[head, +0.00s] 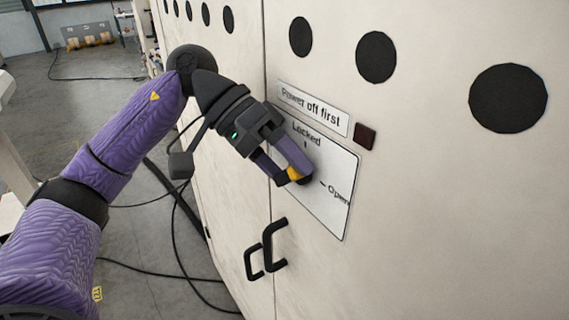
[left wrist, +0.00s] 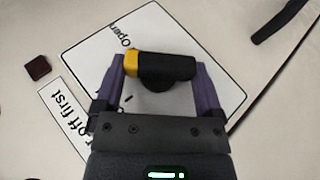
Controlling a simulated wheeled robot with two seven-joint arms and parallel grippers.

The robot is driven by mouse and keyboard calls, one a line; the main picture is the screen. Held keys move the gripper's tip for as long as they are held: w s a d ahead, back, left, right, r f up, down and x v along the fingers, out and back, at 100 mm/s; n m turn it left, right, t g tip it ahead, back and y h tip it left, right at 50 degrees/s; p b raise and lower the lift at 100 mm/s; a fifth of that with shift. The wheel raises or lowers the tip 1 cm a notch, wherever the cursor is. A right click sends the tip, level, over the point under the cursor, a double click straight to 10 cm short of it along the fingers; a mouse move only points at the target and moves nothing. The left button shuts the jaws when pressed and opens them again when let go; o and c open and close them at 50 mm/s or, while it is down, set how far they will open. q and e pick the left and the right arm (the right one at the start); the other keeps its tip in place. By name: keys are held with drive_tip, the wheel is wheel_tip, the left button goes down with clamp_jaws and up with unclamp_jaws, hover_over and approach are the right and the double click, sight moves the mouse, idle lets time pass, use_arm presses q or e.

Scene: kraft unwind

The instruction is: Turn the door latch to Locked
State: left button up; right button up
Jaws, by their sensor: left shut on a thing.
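The door latch (left wrist: 165,66) is a black bar with one yellow end, on a round black hub over a white label plate (head: 332,211). My left gripper (head: 292,172) is shut on the latch, one finger at each end of the bar. In the left wrist view the yellow end points left, between the "Open" word at upper left and a tick mark at lower left. In the head view "Locked" is printed above the latch and "Open" to its right. The gripper hides part of the plate. My right gripper is not in view.
A "Power off first" sign (head: 313,108) and a small dark red square (head: 365,136) are above the plate. Two black door handles (head: 275,245) stick out below, by the door seam. Round black discs (head: 376,57) line the upper panel. Cables lie on the floor at left.

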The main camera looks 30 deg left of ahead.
use_arm(q)
drive_tip(key=shift+w+a+f+n+g+h+b, duration=0.15)
drive_tip(key=shift+n+g+h+b, duration=0.1)
drive_tip(key=shift+h+b, duration=0.75)
drive_tip(key=shift+s+d+f+n+g+h+b, duration=0.2)
drive_tip(key=shift+h+b, duration=0.4)
drive_tip(key=shift+b, duration=0.75)
drive_tip(key=shift+a+h+b, duration=0.2)
drive_tip(key=shift+h+b, duration=0.2)
drive_tip(key=shift+b, duration=0.15)
drive_tip(key=shift+r, duration=0.1)
